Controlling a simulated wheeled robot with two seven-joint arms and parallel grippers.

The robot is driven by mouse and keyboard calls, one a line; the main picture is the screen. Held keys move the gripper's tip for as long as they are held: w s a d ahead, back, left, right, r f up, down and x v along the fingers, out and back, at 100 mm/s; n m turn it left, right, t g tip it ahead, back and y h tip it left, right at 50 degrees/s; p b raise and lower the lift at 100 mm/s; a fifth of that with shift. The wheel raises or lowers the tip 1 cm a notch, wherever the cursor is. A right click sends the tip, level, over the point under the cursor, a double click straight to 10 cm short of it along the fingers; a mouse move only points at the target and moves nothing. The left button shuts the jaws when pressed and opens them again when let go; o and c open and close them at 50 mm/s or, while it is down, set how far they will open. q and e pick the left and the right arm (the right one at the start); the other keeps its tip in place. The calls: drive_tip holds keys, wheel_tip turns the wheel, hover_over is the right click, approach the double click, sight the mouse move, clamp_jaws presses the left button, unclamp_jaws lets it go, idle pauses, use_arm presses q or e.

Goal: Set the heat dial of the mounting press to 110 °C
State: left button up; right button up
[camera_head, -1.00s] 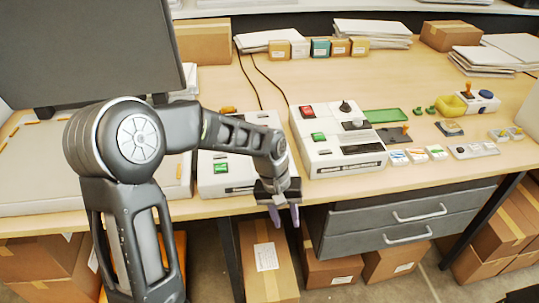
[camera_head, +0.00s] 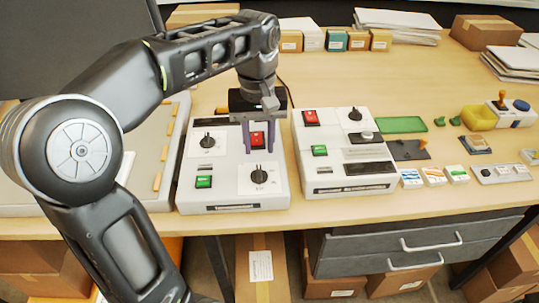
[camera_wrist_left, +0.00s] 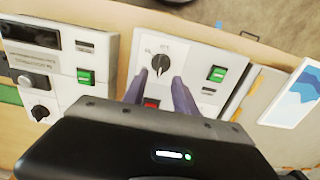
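My left gripper (camera_head: 259,151) points down over a white control unit (camera_head: 222,190), its two purple fingers apart with nothing between them. A black dial (camera_head: 259,174) on a white scale plate sits at the unit's front right, just in front of the fingertips in the head view. It shows in the left wrist view (camera_wrist_left: 161,63), beyond and between the fingers (camera_wrist_left: 163,95); they appear apart from it. A second black dial (camera_head: 207,141) is at the unit's back left. The scale marks are too small to read, and I cannot tell which unit is the mounting press. My right gripper is not in view.
The unit has a green switch (camera_head: 204,182) and a red switch (camera_wrist_left: 151,103), partly hidden by the gripper. A similar white unit (camera_head: 345,182) with dark knobs stands close on the right. A large flat machine (camera_head: 110,197) stands on the left. Boxes (camera_head: 370,40) line the back.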

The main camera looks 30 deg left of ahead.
sight(259, 172)
use_arm(q)
drive_tip(key=shift+s+r, duration=0.1)
drive_tip(key=shift+s, duration=0.25)
drive_tip(key=shift+w+f, duration=0.15)
drive_tip(key=shift+f, duration=0.3)
wheel_tip(259, 172, down, 7)
drive_tip(key=shift+p, duration=0.3)
clamp_jaws()
